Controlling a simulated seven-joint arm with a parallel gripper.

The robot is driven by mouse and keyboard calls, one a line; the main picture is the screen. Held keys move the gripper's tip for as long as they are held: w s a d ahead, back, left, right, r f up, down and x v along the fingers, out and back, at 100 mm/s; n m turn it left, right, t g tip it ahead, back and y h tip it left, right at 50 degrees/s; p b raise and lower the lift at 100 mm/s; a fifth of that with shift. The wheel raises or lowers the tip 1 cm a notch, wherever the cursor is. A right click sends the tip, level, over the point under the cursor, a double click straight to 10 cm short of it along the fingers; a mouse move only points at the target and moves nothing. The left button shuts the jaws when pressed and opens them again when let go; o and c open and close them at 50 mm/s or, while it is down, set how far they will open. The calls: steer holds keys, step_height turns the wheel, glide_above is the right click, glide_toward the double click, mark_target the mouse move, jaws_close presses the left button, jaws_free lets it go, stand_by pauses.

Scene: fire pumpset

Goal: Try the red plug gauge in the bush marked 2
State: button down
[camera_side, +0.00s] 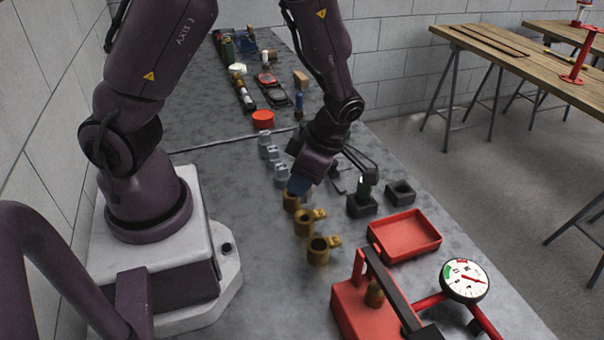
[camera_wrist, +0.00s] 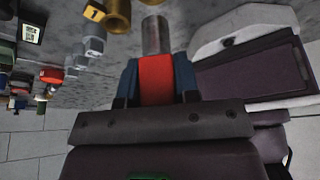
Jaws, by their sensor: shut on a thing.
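My gripper (camera_side: 299,186) is shut on the red plug gauge. In the wrist view its red handle (camera_wrist: 156,80) is between the blue fingers, and its grey metal pin (camera_wrist: 156,35) points away from the gripper. The side view does not clearly show the gauge. Three brass bushes stand in a row below and beside the gripper: the far one (camera_side: 290,202), the middle one (camera_side: 304,224) and the near one (camera_side: 318,251). A tag marked 1 (camera_wrist: 95,12) shows beside a brass bush (camera_wrist: 118,14) in the wrist view. I cannot read a 2 on any tag.
Several grey fittings (camera_side: 272,155) stand behind the brass bushes. Right of them are a dark block with a green-topped piece (camera_side: 362,205), another dark block (camera_side: 400,193) and a red tray (camera_side: 405,252). A red fixture (camera_side: 350,310) and dial gauge (camera_side: 465,281) stand in front.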

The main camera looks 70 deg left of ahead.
glide_above(310, 222)
steer(key=s+a, duration=0.1)
steer(key=a, duration=0.1)
steer(key=shift+a+f, duration=0.1)
steer(key=shift+f, duration=1.95)
stand_by(1.3)
steer(key=shift+r, duration=1.05)
steer(key=shift+r, duration=0.1)
steer(key=shift+f, duration=1.15)
steer(key=shift+f, duration=0.45)
stand_by(1.6)
